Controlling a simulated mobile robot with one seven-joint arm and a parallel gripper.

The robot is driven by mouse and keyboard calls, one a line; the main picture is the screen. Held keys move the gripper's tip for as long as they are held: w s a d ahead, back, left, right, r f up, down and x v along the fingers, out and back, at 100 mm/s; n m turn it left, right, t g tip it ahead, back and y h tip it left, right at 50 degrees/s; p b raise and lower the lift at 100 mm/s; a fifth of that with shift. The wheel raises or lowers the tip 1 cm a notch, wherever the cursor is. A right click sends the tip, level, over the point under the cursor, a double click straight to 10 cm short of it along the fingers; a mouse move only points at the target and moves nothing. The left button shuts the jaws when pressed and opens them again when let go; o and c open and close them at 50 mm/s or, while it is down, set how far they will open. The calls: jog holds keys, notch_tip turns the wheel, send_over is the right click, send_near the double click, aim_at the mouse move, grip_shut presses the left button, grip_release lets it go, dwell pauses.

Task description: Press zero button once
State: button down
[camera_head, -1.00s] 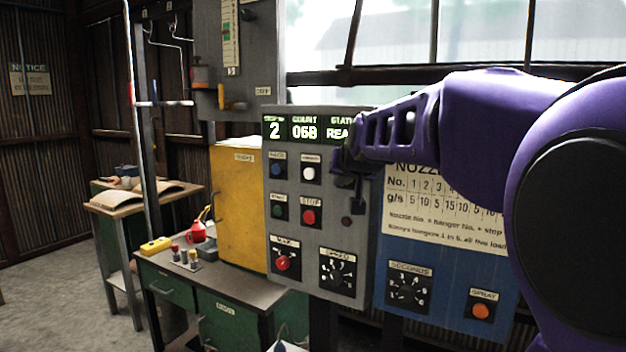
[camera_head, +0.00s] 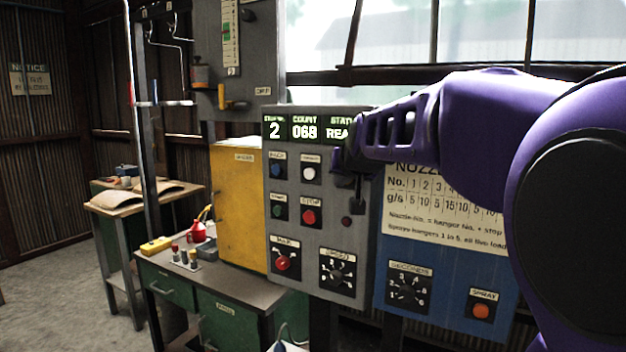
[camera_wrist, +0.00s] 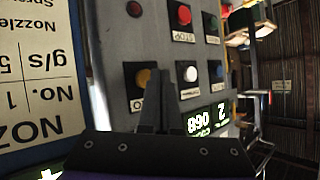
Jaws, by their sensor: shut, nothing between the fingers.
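The grey control panel (camera_head: 313,258) stands in front of me with a lit display (camera_head: 305,130) reading 2, 068 and "REA...". In the wrist view, upside down, a yellow button (camera_wrist: 143,77) sits beside the white button (camera_wrist: 190,74). Its label (camera_wrist: 139,103) is partly covered, with an O readable; it appears to be the zero button. My gripper (camera_wrist: 161,73) is shut and empty, its fingertips just right of the yellow button. I cannot tell whether they touch the panel. In the head view my gripper (camera_head: 358,205) hides that button.
Also on the panel are a blue button (camera_head: 277,171), a red stop button (camera_head: 309,216), a red knob (camera_head: 283,263) and a speed dial (camera_head: 337,271). A blue panel (camera_head: 445,290) with an orange spray button (camera_head: 481,311) adjoins on the right. A yellow cabinet (camera_head: 238,210) stands left.

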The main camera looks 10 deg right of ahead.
jog(key=shift+w+d, duration=0.25)
jog(key=shift+w, duration=0.15)
jog(key=shift+w+d+b, duration=0.3)
jog(key=shift+w, duration=0.05)
dwell(0.9)
jog(key=shift+s, duration=0.1)
jog(key=shift+s+a, duration=0.5)
jog(key=shift+s, duration=0.15)
jog(key=shift+s+a+r, duration=0.1)
jog(key=shift+s+a, duration=0.7)
jog(key=shift+s, duration=0.25)
jog(key=shift+s+a+r, duration=0.1)
jog(key=shift+s+a, duration=0.65)
jog(key=shift+s, duration=0.3)
jog(key=shift+w, duration=0.1)
